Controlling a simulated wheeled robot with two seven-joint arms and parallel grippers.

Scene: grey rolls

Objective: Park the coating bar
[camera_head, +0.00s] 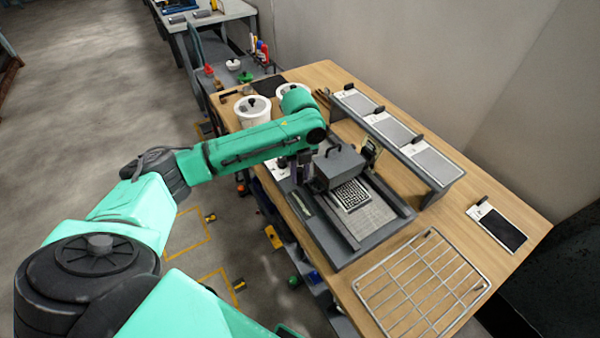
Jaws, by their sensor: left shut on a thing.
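The coater (345,257) is a dark grey flat machine on the wooden table. A grey block with a black handle (341,167) sits across its bed and looks like the carriage of the coating bar. The bar itself is hidden or too small to make out. A patterned plate (351,195) lies on the bed in front of the block. My left gripper (299,178) points down at the left side of the block, shut on a part there, seemingly the coating bar's end. The arm partly hides the grasp. My right gripper is out of view.
A wire rack (424,284) lies at the table's near end. A grey raised shelf (446,189) with several panels stands along the right. A dark panel (499,228) lies at the far right. Two white tubs (253,113) stand behind my left arm.

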